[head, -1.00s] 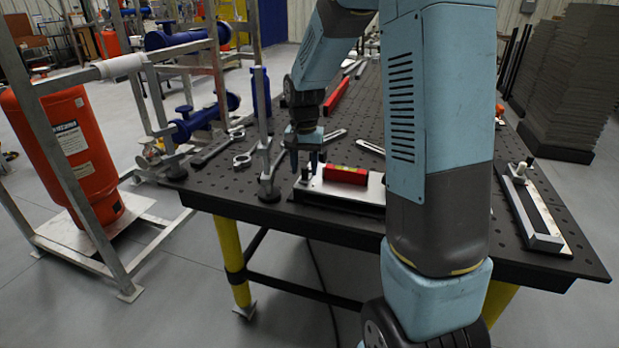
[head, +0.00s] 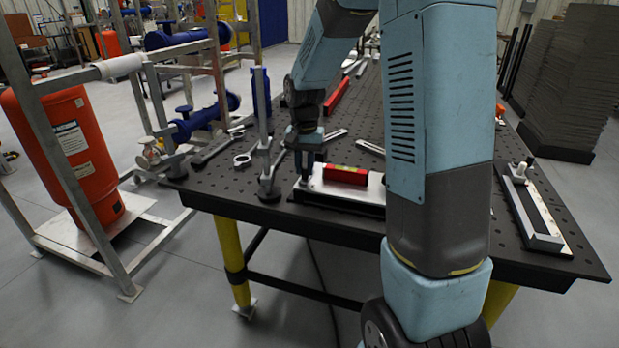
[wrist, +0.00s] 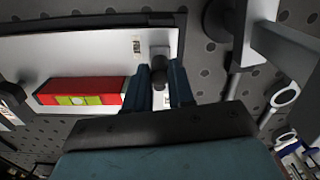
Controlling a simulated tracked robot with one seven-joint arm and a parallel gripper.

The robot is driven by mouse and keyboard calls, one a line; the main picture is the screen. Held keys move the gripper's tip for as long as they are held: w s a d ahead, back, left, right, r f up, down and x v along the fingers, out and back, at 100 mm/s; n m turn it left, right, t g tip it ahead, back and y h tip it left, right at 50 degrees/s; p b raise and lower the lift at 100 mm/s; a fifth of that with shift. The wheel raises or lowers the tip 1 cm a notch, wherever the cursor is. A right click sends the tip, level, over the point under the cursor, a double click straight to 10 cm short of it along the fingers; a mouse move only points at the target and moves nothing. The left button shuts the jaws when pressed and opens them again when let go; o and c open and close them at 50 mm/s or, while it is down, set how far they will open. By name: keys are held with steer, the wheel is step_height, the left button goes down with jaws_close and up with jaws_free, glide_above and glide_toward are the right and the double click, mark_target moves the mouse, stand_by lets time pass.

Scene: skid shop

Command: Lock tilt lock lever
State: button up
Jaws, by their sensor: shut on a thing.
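A pale plate device (head: 325,187) lies near the front edge of the black perforated table. Its tilt lock lever (wrist: 161,76), with a dark knob on a small light mount, sits at the plate's end. My gripper (head: 307,172) points down at the plate's left end in the head view, its fingers hiding most of the lever. In the wrist view my gripper (wrist: 163,82) has its two blue fingers on either side of the knob, shut on it. A red spirit level with a yellow-green vial (wrist: 80,95) lies on the plate beside the fingers.
A metal post with a round foot (head: 268,185) stands close left of my gripper. Wrenches (head: 212,148) lie farther left on the table (head: 240,185). A similar plate device (head: 530,210) lies at the right edge. A red bar (head: 337,95) lies farther back.

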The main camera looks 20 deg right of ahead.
steer(key=shift+a, duration=0.1)
steer(key=shift+w+a, duration=0.2)
steer(key=shift+w, duration=0.1)
stand_by(0.5)
steer(key=shift+w+a, duration=0.2)
steer(key=shift+w, duration=0.15)
steer(key=shift+w+a, duration=0.1)
steer(key=shift+w, duration=0.25)
stand_by(0.5)
